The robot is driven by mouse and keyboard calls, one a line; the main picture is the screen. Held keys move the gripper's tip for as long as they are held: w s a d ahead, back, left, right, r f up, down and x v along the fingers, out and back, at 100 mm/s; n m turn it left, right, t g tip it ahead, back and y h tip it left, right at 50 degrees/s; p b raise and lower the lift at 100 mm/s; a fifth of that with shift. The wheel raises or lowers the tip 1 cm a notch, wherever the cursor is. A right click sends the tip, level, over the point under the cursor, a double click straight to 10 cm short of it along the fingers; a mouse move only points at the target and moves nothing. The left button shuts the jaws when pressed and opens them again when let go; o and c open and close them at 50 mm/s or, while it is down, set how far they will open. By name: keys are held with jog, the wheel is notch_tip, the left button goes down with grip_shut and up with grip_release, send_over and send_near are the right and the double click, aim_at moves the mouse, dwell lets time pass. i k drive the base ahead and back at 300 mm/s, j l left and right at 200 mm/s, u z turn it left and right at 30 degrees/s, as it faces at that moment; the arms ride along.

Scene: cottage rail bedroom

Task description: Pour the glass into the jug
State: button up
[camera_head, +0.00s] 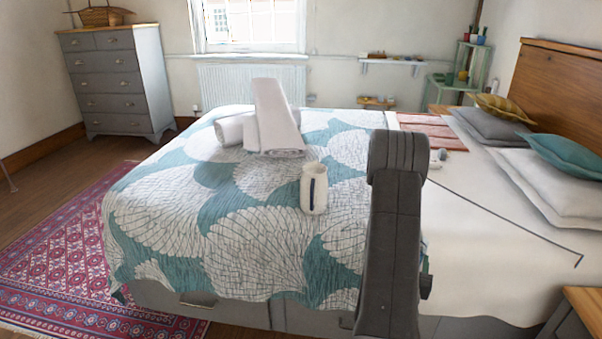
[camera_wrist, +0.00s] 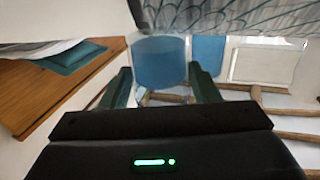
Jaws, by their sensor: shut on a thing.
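The jug (camera_head: 314,189) is white with a dark blue stripe and stands upright on the patterned bedspread. In the wrist view my gripper (camera_wrist: 163,84) is shut on a glass (camera_wrist: 160,62), with a finger on either side. The glass shows blue inside; whether this is liquid or tint I cannot tell for sure. In the head view my own arm hides the gripper and the glass. The jug is not clearly visible in the wrist view.
The bed (camera_head: 230,240) fills the middle. Folded and rolled white towels (camera_head: 272,125) lie behind the jug. Pillows (camera_head: 560,185) and a wooden headboard (camera_head: 565,90) are at the right. A grey chest of drawers (camera_head: 112,85) stands at the far left. The bedspread left of the jug is clear.

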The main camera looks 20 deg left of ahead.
aim_at(314, 182)
jog(key=k+j+u, duration=0.1)
jog(key=j, duration=0.3)
jog(key=k+j+u, duration=0.15)
jog(key=j, duration=0.25)
jog(key=k+j+u, duration=0.1)
jog(key=j, duration=0.3)
jog(key=k, duration=0.1)
